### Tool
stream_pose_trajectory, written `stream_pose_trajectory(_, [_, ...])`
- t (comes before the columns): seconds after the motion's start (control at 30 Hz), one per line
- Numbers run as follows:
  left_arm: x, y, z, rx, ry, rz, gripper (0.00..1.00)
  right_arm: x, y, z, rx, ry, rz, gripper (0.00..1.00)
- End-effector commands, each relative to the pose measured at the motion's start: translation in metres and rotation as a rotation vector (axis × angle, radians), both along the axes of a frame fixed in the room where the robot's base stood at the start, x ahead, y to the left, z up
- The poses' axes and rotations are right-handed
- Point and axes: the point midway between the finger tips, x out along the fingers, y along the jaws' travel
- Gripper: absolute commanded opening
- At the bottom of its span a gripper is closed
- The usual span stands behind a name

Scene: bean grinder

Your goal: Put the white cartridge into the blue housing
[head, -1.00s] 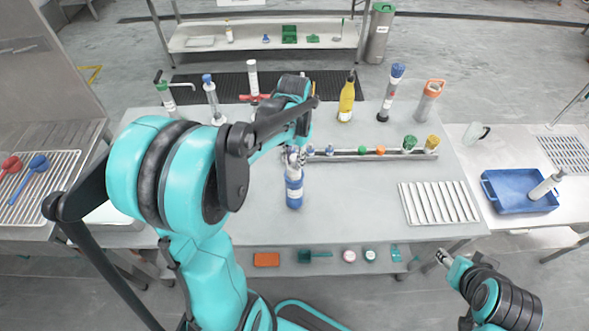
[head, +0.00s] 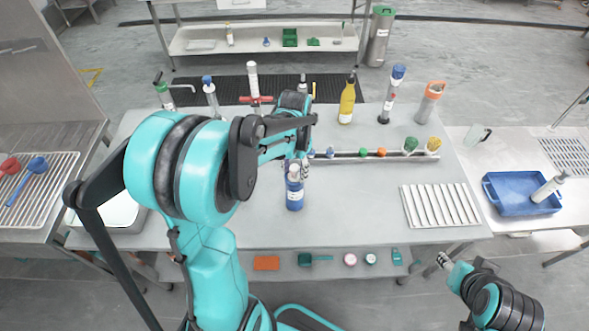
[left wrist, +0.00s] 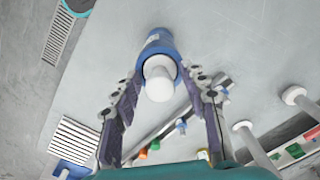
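The blue housing (head: 294,197) stands upright on the grey table, right of my left arm. The white cartridge (head: 294,172) sticks up from its top; how deep it sits I cannot tell. In the left wrist view the cartridge's rounded white end (left wrist: 158,82) points at the camera, with the blue housing (left wrist: 157,45) around and behind it. My left gripper (left wrist: 165,85) has its fingers spread on either side of the cartridge, with visible gaps. In the head view its fingers are partly hidden by the arm. My right gripper (head: 442,260) is low at right, off the table front, too small to read.
A rail (head: 345,156) with several coloured pieces lies behind the housing. A yellow bottle (head: 347,100) and other tools stand along the back edge. A slotted rack (head: 440,205) lies at right, with a blue tray (head: 515,208) beyond. The table's front middle is clear.

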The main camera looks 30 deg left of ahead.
Motion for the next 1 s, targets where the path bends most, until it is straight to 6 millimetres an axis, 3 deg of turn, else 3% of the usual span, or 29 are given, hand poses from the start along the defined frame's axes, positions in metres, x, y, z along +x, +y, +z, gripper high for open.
stream_pose_trajectory(0.17, [0.0, 0.0, 0.006, 0.0, 0.0, 0.0, 0.43, 0.0, 0.0, 0.005, 0.0, 0.0, 0.0, 0.44])
stream_pose_trajectory(0.27, [0.0, 0.0, 0.019, 0.0, 0.0, 0.0, 0.43, 0.0, 0.0, 0.008, 0.0, 0.0, 0.0, 0.44])
stream_pose_trajectory(0.7, [0.0, 0.0, 0.109, 0.0, 0.0, 0.0, 0.43, 0.0, 0.0, 0.029, 0.0, 0.0, 0.0, 0.44])
stream_pose_trajectory(0.87, [-0.001, -0.001, 0.123, 0.001, -0.003, 0.0, 0.43, 0.0, 0.0, 0.031, 0.0, 0.0, 0.0, 0.44])
stream_pose_trajectory(1.0, [-0.013, -0.014, 0.131, 0.012, -0.055, 0.009, 0.43, 0.0, 0.0, 0.031, 0.0, 0.0, 0.0, 0.44])
